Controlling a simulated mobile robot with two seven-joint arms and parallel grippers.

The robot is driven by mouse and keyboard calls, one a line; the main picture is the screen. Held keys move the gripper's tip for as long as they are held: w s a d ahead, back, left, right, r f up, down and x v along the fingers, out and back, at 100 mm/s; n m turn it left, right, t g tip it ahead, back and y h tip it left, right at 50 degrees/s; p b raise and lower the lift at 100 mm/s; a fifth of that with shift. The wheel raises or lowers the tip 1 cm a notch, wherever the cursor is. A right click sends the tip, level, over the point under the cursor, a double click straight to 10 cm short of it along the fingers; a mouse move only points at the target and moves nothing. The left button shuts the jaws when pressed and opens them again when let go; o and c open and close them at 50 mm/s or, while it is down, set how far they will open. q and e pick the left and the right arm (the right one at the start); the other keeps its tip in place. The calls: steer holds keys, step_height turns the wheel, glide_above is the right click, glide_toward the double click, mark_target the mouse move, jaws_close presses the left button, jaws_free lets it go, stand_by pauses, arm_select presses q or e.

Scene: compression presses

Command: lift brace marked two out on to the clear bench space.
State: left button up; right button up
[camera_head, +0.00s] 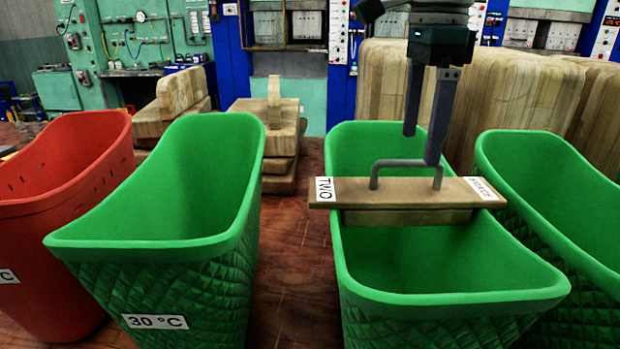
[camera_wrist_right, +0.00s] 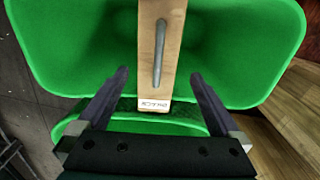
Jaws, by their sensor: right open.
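The brace marked TWO (camera_head: 410,192) is a wooden bar with a grey metal handle. It lies across the rim of a green bin (camera_head: 455,298), with a thicker block under it inside the bin. Its left end label reads TWO. The handle (camera_head: 405,162) stands up from its top and also shows in the right wrist view (camera_wrist_right: 159,52). My right gripper (camera_head: 421,146) is open and empty, pointing down at the handle. In the right wrist view its fingers (camera_wrist_right: 158,77) are spread on either side of the handle's line. My left gripper is not in view.
A green bin labelled 30 °C (camera_head: 160,241) and a red bin (camera_head: 65,160) stand left; another green bin (camera_head: 560,190) stands close right. Bare wooden bench (camera_head: 290,270) shows between the two nearer green bins. Wooden blocks (camera_head: 275,130) stand behind.

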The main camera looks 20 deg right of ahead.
mark_target(405, 188)
steer(key=f+b, duration=0.1)
steer(key=f, duration=0.1)
steer(key=f+b, duration=0.2)
steer(key=shift+a+f, duration=0.2)
steer(key=shift+f, duration=0.1)
steer(key=f+b, duration=0.2)
steer(key=f, duration=0.1)
steer(key=f+b, duration=0.1)
steer(key=b, duration=0.1)
steer(key=shift+a+f, duration=0.3)
steer(key=shift+f, duration=0.1)
steer(key=shift+r, duration=0.1)
steer(key=c, duration=0.9)
jaws_close()
